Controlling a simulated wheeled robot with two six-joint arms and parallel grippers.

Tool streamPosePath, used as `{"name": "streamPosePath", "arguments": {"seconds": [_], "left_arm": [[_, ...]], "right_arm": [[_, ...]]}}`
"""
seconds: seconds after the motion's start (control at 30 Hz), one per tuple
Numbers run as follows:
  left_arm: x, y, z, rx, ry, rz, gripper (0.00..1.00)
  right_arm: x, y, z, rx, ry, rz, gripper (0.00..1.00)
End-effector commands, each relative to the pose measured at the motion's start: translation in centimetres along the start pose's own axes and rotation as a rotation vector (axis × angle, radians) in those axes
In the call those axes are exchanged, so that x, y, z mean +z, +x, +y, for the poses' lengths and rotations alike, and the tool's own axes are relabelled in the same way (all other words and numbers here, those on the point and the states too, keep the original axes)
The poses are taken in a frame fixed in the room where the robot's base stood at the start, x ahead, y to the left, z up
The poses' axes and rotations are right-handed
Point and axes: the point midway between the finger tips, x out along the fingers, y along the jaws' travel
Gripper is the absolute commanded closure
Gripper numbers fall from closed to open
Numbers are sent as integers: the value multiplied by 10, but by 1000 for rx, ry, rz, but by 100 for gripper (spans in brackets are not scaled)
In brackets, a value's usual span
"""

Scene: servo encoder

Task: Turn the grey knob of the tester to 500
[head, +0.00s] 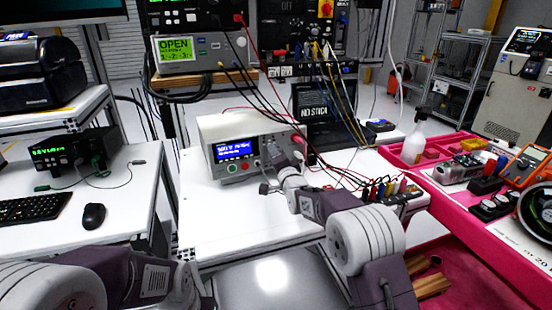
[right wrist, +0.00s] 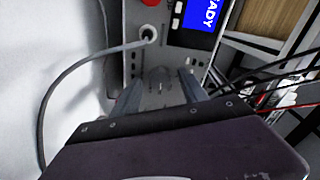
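The tester (head: 218,128) is a white box with a lit blue display on the white bench in the head view. My right gripper (head: 271,150) reaches its front panel, to the right of the display, and hides that part there. In the right wrist view the panel of the tester (right wrist: 137,20) fills the top middle. My right gripper (right wrist: 160,92) has its two fingers apart, pointing at the panel.
A grey cable (right wrist: 70,72) runs from a panel socket beside the fingers. Red and black leads hang right of the tester. A laptop (head: 318,104) stands behind it, and a pink workbench (head: 455,215) with tools is at right. The bench front left of my right arm is clear.

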Motion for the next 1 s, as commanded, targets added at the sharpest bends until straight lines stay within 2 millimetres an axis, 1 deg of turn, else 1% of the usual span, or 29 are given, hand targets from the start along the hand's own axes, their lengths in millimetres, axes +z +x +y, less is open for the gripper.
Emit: {"name": "streamPosePath", "arguments": {"seconds": [0.23,0.37,0.47,0.7,0.8,0.9,1.0], "left_arm": [[0,0,0,0,0,0,100],[0,0,0,0,0,0,100],[0,1,0,0,0,0,100],[0,2,0,0,0,0,100],[0,2,0,0,0,0,100],[0,2,0,0,0,0,100],[0,2,0,0,0,0,100]], "right_arm": [[0,0,0,-1,0,0,50],[0,-7,0,-1,0,0,50],[0,-22,-1,-1,0,0,50],[0,-69,0,0,0,0,50],[0,-82,0,0,0,0,50],[0,-89,0,-1,0,0,50],[0,-91,0,-1,0,0,50]]}}
